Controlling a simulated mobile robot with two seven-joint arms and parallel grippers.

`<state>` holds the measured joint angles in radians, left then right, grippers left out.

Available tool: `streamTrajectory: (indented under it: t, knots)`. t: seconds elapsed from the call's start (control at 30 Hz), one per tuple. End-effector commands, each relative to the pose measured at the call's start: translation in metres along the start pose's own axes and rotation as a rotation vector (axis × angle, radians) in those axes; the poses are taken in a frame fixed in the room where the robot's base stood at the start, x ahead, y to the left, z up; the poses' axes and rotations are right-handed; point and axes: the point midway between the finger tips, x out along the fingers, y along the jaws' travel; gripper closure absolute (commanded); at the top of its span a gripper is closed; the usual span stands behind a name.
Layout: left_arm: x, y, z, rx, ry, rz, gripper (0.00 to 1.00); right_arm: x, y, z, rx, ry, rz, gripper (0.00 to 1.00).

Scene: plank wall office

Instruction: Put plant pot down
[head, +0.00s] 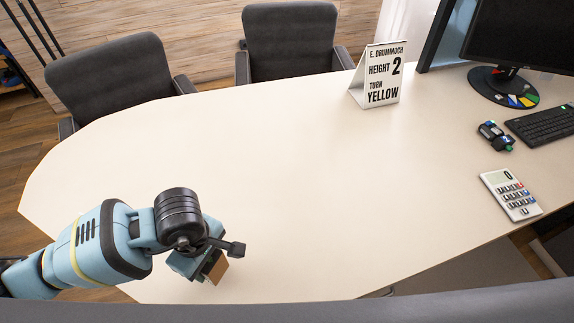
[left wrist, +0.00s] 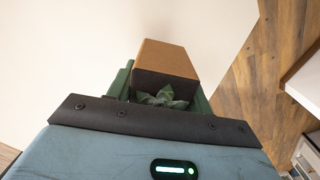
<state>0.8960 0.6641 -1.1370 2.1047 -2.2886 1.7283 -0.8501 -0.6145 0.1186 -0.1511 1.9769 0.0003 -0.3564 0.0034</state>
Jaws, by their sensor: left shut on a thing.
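My left gripper (head: 206,266) is over the near left part of the pale table (head: 270,170) in the head view. It is shut on the plant pot (head: 217,269), and only a small brown piece of the pot shows there. In the left wrist view the plant pot (left wrist: 168,58) is a brown box between the green fingers, with green leaves (left wrist: 163,97) on the side toward the wrist. I cannot tell whether the pot touches the table. My right gripper is not in view.
A tent sign (head: 379,78) stands at the back of the table. A calculator (head: 511,194), small dark items (head: 495,135), a keyboard (head: 545,127) and a monitor (head: 520,38) are at the right. Two chairs (head: 112,75) stand behind. The table's middle and left are clear.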

Motion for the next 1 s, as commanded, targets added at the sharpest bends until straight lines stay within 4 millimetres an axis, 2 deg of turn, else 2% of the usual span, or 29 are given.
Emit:
streamTrajectory:
  t: [0.3, 0.7, 0.83, 1.0]
  knots:
    - [-0.004, 0.008, 0.028, -0.588, -0.005, 0.001, 0.81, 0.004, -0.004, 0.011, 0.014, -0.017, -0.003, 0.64]
    - [-0.012, 0.016, 0.054, -1.308, -0.010, 0.004, 0.81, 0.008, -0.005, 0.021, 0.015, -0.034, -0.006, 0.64]
    - [-0.015, 0.017, 0.058, -1.459, -0.011, 0.005, 0.81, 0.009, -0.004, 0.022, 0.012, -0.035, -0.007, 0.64]
    - [-0.017, 0.018, 0.061, -1.555, -0.012, 0.006, 0.81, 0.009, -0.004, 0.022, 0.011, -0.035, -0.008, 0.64]
